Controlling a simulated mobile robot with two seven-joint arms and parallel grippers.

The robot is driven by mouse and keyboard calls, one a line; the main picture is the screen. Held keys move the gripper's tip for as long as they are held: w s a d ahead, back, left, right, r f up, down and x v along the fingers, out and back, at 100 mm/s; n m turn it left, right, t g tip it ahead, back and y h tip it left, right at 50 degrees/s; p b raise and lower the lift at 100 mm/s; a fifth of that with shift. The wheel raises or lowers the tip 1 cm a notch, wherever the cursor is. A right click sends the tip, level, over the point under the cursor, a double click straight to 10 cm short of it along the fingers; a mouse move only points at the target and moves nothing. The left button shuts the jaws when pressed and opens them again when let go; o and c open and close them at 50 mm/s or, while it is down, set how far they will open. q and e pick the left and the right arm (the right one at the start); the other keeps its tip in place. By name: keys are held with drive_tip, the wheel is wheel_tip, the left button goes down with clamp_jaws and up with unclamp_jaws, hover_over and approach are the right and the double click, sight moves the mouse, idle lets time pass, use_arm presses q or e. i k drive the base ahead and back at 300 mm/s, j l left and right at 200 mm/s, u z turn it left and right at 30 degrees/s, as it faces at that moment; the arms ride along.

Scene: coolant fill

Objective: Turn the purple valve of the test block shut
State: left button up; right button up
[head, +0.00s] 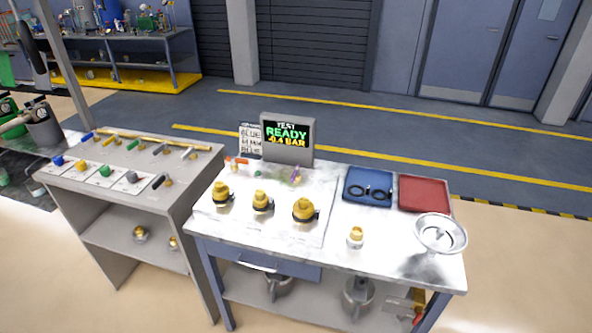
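A small purple valve (296,174) sits at the back of the workbench, just below the display (288,138). It is too small to tell which way its handle points. A green valve (258,173) and an orange one (237,160) are to its left in the same area. The display reads "TEST READY -0.4 BAR". I cannot make out the outline of the test block itself. Neither of my grippers is in view.
Several yellow fittings (263,200) stand on the bench (330,240) in front of the valves. A blue tray (368,202), a red tray (423,209) and a metal funnel-like dish (440,232) are to the right. A grey valve stand (140,185) is at left.

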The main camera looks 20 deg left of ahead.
sight(296, 169)
drive_tip(key=i+j+u, duration=0.2)
drive_tip(key=j+u, duration=0.25)
drive_tip(key=i+j+u, duration=0.2)
drive_tip(key=j+u, duration=0.2)
drive_tip(key=i+j+u, duration=0.25)
drive_tip(key=u, duration=0.2)
